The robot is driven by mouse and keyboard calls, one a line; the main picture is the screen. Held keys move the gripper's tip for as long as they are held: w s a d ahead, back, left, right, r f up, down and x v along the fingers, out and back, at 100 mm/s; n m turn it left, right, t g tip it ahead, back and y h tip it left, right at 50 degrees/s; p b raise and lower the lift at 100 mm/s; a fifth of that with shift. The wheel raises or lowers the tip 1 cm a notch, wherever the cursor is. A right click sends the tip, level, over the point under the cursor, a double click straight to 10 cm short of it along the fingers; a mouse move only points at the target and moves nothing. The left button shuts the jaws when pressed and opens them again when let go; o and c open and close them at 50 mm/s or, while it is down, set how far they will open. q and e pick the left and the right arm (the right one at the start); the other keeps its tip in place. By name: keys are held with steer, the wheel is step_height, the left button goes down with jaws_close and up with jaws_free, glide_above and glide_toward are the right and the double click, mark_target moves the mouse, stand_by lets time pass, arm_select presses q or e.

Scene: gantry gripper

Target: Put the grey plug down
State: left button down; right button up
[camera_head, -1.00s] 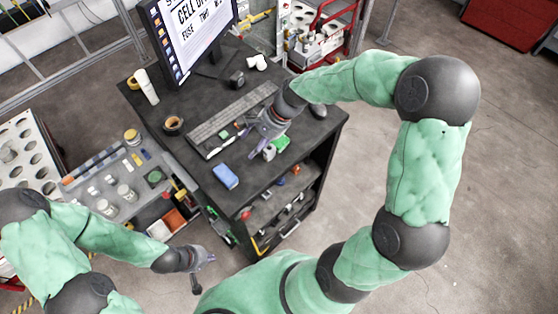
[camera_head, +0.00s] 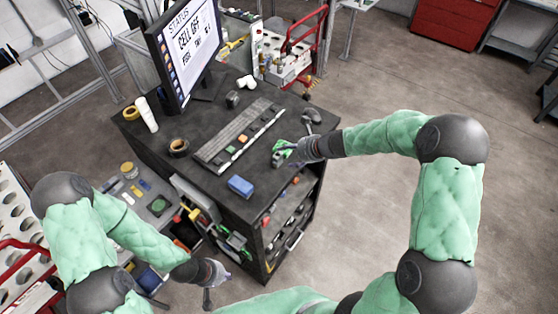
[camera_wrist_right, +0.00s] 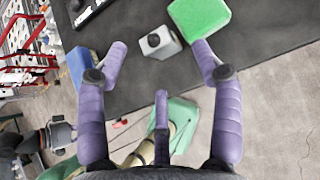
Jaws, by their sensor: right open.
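The grey plug (camera_wrist_right: 160,42), a small light-grey block with a dark round knob, rests on the black bench top (camera_head: 205,170) near its edge. In the head view the plug (camera_head: 277,160) is small and partly hard to make out. My right gripper (camera_wrist_right: 161,66) has its purple fingers spread, with the plug just beyond them and nothing held; it also shows in the head view (camera_head: 294,151). A green block (camera_wrist_right: 200,15) lies beside the plug, close to one fingertip. My left gripper (camera_head: 220,277) hangs low in front of the bench; its fingers are too small to judge.
A blue block (camera_head: 240,186) lies near the front edge. A long grey rack (camera_head: 238,136) with small coloured pieces lies behind. Bench top between blue block and rack is clear.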

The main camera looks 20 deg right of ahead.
mark_target(280, 156)
steer(key=shift+w+a+f, duration=0.15)
steer(key=shift+a+f, duration=0.15)
steer(key=shift+a, duration=0.05)
steer(key=x, duration=0.5)
steer(key=shift+s, duration=0.25)
steer(key=shift+c, duration=0.3)
steer(key=c, duration=1.2)
steer(key=shift+c, duration=0.2)
